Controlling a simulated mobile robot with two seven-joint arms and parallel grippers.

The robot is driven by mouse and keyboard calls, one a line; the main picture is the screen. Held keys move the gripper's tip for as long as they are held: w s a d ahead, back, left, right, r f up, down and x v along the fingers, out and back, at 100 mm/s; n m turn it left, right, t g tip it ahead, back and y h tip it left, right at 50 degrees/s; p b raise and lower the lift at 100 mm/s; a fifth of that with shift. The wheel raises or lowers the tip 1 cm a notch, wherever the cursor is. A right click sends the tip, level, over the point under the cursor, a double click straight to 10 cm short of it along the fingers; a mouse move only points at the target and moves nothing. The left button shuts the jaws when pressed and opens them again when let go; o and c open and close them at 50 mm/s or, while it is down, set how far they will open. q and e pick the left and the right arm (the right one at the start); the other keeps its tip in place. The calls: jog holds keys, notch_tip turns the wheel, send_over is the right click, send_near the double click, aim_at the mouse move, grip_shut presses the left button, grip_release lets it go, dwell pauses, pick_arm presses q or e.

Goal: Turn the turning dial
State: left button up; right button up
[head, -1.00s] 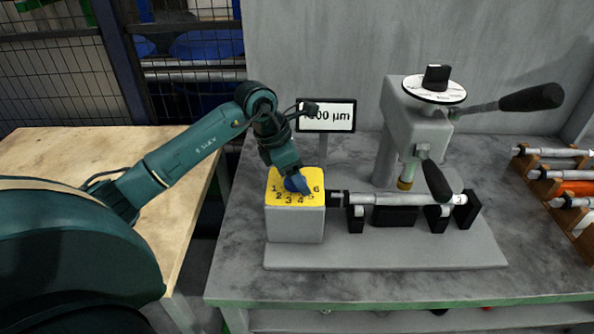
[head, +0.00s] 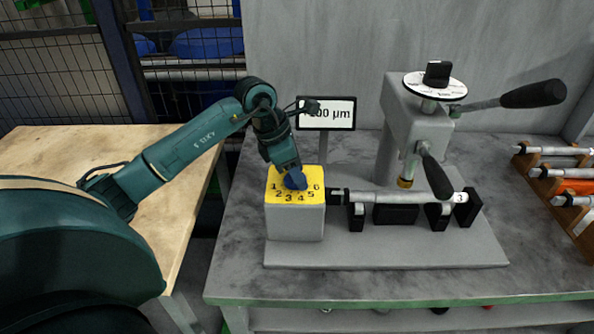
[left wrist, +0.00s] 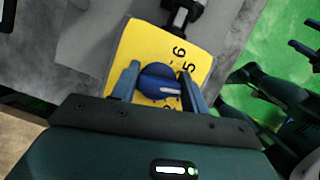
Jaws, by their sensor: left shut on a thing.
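The turning dial is a round blue knob (left wrist: 160,82) with a white mark. It sits on a yellow face (head: 281,198) with black numbers, on top of a grey block (head: 294,223). My left gripper (head: 296,181) comes down from above and hides much of the knob in the head view. In the left wrist view my left gripper (left wrist: 158,85) has one finger on each side of the knob and is shut on it. The white mark points toward the lower right there, by the numbers below 5. My right gripper is not in view.
A shaft (head: 400,197) lies in black holders right of the dial block. Behind stand a press-like grinder head (head: 412,125) with black-handled levers and a display (head: 326,113) ending in "00 µm". A wooden rack (head: 560,190) with rods is at the right.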

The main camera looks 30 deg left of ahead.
pick_arm(q)
jog(key=shift+m+b, duration=0.4)
jog(key=shift+m, duration=0.3)
jog(key=m+g+h+b, duration=0.1)
jog(key=m, duration=0.2)
jog(key=shift+m+g+b, duration=0.3)
jog(key=shift+b, duration=0.1)
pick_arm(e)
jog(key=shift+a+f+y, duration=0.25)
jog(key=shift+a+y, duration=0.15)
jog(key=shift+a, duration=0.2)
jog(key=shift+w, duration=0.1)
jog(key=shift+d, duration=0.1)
pick_arm(q)
jog(key=o, duration=1)
jog(key=shift+s, duration=0.1)
jog(key=shift+c, duration=0.2)
jog(key=v, duration=1.3)
jog(key=shift+b, duration=0.35)
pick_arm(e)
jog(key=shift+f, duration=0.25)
